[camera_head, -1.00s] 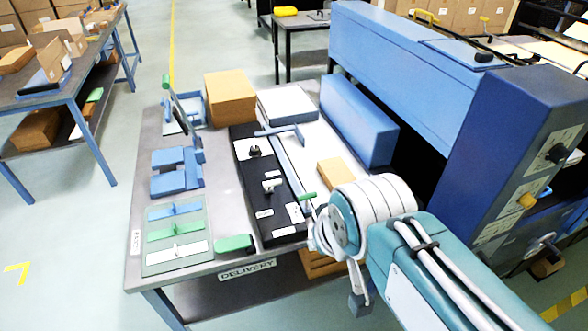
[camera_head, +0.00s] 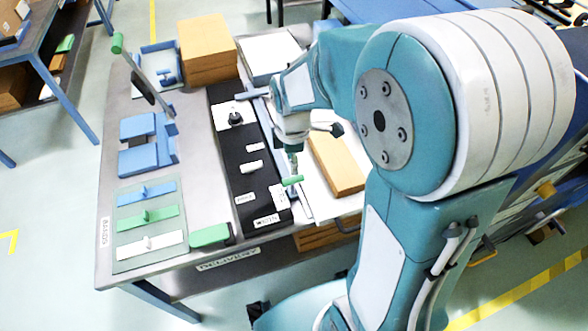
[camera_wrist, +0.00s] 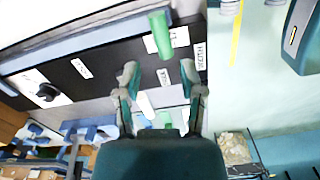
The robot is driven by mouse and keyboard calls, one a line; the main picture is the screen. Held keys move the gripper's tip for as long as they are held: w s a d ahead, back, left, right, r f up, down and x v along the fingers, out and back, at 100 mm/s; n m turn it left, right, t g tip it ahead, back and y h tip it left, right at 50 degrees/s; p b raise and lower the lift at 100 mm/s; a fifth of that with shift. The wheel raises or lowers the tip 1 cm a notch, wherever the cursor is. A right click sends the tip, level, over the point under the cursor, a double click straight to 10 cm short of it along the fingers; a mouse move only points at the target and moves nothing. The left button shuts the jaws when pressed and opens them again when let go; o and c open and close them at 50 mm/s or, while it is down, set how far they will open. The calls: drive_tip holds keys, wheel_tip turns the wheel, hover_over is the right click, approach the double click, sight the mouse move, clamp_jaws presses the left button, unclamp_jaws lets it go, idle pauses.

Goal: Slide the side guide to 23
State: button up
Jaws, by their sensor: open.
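A blue side guide (camera_head: 277,140) runs along the right edge of the black panel (camera_head: 225,150), with a green handle (camera_head: 292,181) near its front end. My gripper (camera_head: 292,163) is just above and behind that handle in the head view. In the wrist view my gripper (camera_wrist: 160,72) is open and empty, its two fingers spread. The green handle (camera_wrist: 160,35) stands beyond the fingertips, apart from them, and the blue guide (camera_wrist: 90,42) runs off to the left. White labels (camera_wrist: 168,78) lie on the panel; I cannot read a 23.
A kraft block (camera_head: 337,162) lies right of the guide. Kraft blocks (camera_head: 207,50) and a blue fixture (camera_head: 148,145) stand on the table. A green block (camera_head: 209,235) lies at the front edge.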

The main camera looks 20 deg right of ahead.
sight(293, 186)
drive_tip(key=shift+d+f, duration=0.15)
drive_tip(key=shift+f, duration=0.15)
wheel_tip(293, 186, down, 10)
drive_tip(key=shift+f, duration=0.15)
drive_tip(key=shift+a, duration=0.2)
drive_tip(key=shift+c, duration=0.3)
